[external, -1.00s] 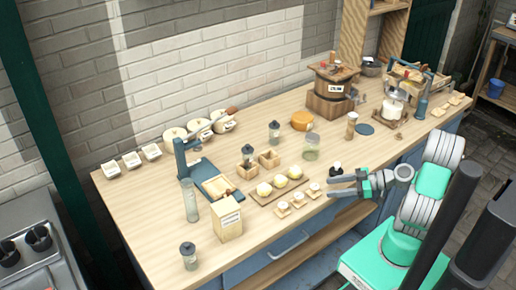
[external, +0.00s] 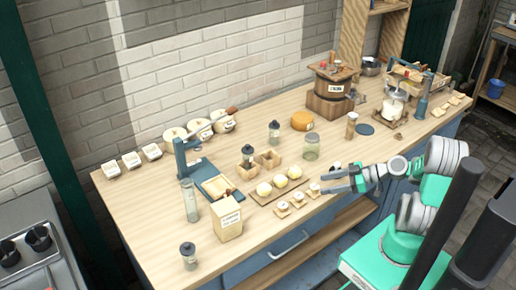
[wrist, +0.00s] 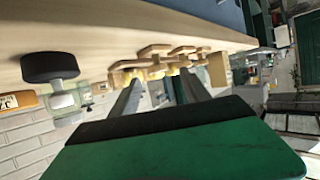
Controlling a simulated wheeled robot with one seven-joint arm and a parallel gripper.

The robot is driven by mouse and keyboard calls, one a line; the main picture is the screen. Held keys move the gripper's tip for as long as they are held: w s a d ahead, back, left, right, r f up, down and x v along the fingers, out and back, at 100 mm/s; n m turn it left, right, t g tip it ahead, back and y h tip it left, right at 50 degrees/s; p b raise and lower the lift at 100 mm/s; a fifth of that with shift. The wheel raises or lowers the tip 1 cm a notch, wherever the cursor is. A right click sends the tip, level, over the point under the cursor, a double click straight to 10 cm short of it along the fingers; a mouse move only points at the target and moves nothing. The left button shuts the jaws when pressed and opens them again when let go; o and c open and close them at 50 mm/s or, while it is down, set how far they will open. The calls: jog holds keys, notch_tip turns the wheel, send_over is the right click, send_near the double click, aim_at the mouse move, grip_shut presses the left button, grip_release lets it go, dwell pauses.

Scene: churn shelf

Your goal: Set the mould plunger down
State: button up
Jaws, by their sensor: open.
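A small plunger with a dark round disc (wrist: 50,68) and a pale stem shows at the left of the wrist view. I take it for the mould plunger. It seems to stand on the counter, disc against the wood, in that upside-down view. In the external view its pale part (external: 336,165) shows just behind my gripper, by the counter's front edge; the rest is hidden. My gripper (external: 323,183) is open, with nothing seen between its fingers. Its fingers (wrist: 158,92) point along the counter in the wrist view, and the plunger is off to one side, apart from them.
Small pale pieces on little boards (external: 298,196) lie just beyond my fingertips. A glass jar (external: 311,148) stands behind the plunger. A wooden churn (external: 332,92) and a dark blue disc (external: 365,129) are farther back.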

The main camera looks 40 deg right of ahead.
aim_at(316, 187)
jog(key=x, duration=0.5)
jog(key=shift+f, duration=0.25)
grip_shut()
dwell(0.4)
